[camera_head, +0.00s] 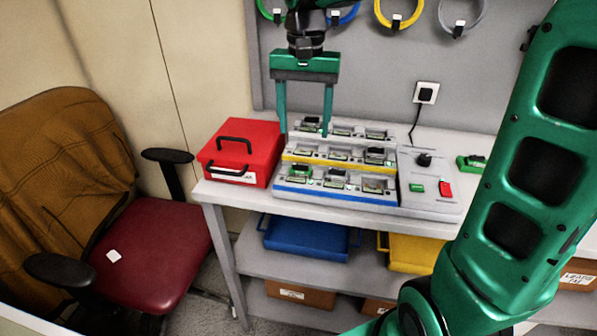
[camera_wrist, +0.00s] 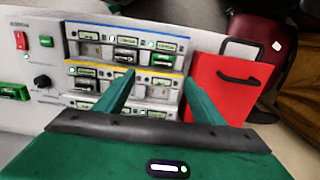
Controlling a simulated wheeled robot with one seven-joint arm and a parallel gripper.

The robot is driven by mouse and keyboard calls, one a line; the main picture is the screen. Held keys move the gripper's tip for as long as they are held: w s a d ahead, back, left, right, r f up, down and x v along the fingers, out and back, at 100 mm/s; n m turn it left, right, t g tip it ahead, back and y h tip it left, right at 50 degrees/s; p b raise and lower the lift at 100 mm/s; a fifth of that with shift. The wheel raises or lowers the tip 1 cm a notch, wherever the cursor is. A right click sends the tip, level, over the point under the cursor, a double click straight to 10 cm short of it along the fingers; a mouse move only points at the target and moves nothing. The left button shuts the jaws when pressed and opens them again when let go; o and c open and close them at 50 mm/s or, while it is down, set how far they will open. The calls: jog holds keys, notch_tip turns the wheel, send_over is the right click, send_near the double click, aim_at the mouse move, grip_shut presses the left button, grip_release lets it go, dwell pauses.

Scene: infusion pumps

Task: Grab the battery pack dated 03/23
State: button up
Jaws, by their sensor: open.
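Several small battery packs, such as this dark one in the middle row (camera_head: 378,155) and this green-framed one in the front row (camera_head: 300,171), sit in a grey three-tier charging rack (camera_head: 345,199). The rack also shows in the wrist view (camera_wrist: 120,29). The dates on the packs are too small to read, so I cannot tell which is 03/23. My gripper (camera_head: 305,132) is open and empty, pointing down over the rack's left end. In the wrist view my gripper (camera_wrist: 158,78) has its fingers apart near the rack's edge beside the red box.
A red box (camera_head: 262,145) with black handles stands left of the rack. A panel with a black knob (camera_head: 423,160) and red switch (camera_head: 446,188) adjoins it on the right. A green item (camera_head: 472,162) lies farther right. A chair (camera_head: 150,255) stands left of the table.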

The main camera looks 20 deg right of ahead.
send_over(301, 158)
jog(key=s, duration=0.2)
notch_tip(301, 158, down, 5)
jog(key=shift+s+a+r, duration=0.1)
jog(key=shift+w+a+f, duration=0.1)
jog(key=shift+a+f, duration=0.05)
jog(key=shift+f, duration=1.2)
jog(key=shift+w+a+f, duration=0.1)
jog(key=shift+f, duration=1.2)
jog(key=shift+c, duration=0.2)
jog(key=c, duration=1.2)
jog(key=shift+c, duration=0.2)
